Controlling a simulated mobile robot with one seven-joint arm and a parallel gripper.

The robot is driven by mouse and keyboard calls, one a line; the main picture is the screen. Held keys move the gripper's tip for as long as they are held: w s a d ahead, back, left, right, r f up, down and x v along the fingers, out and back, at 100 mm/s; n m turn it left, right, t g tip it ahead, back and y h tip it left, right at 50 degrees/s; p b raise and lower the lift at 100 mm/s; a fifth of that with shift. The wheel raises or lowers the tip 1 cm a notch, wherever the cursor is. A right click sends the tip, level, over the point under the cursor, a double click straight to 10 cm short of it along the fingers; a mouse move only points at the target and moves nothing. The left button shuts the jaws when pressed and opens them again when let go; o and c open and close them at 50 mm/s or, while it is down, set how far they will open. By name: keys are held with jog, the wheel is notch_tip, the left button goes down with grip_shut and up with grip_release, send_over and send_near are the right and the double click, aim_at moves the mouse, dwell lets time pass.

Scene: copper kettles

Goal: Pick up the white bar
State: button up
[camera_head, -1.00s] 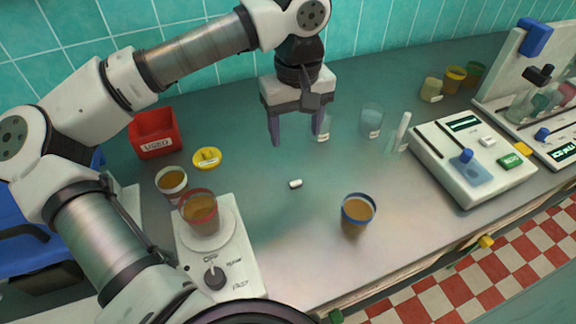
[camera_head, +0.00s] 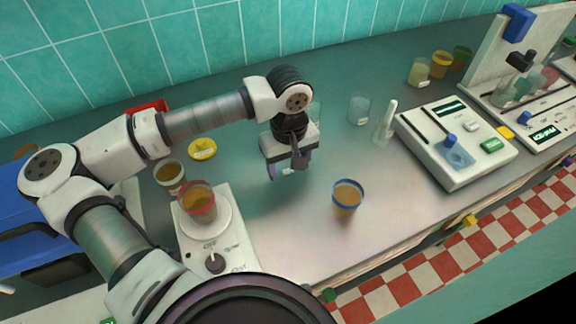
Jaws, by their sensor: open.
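The white bar (camera_head: 288,171) is a small white piece low on the grey bench. It shows just below and between the fingers of my gripper (camera_head: 285,174), partly covered by the near finger. My gripper points down, open, with its fingertips close to the bench around or just over the bar. I cannot tell whether either finger touches the bar.
A blue-rimmed cup of amber liquid (camera_head: 347,198) stands close by on the right. A stirrer plate (camera_head: 229,245) bearing a red-rimmed cup (camera_head: 197,203) is at the left front. A yellow lid (camera_head: 202,149) lies left of my gripper. Clear glass (camera_head: 359,108) stands behind.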

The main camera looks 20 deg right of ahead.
jog(key=shift+f, duration=0.2)
jog(key=c, duration=1.1)
jog(key=shift+o, duration=0.2)
